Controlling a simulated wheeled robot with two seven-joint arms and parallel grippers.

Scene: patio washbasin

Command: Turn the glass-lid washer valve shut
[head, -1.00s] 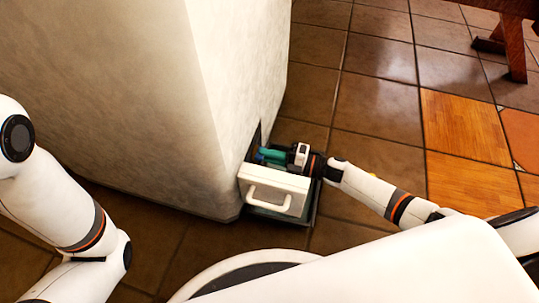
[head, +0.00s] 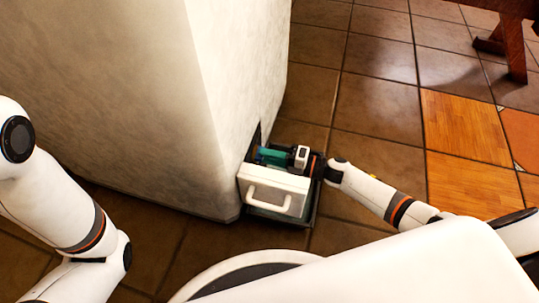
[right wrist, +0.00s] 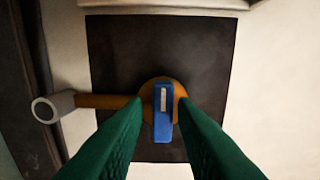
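The valve (right wrist: 147,90) is a brass-orange body with a blue lever handle (right wrist: 163,112), seen in the right wrist view against a dark square panel (right wrist: 205,60). The lever stands upright in that picture, across the brass pipe that runs left to a grey round end. My right gripper's green fingers (right wrist: 161,108) are on either side of the lever, with a gap showing on each side. In the head view my right gripper (head: 270,154) is low behind a white box with a handle (head: 275,190), beside the pale block. My left gripper is out of view.
The pale block (head: 130,90) rises directly left of the box and gripper. Tiled floor (head: 375,110) is open to the right. A wooden furniture leg (head: 514,50) stands at the upper right.

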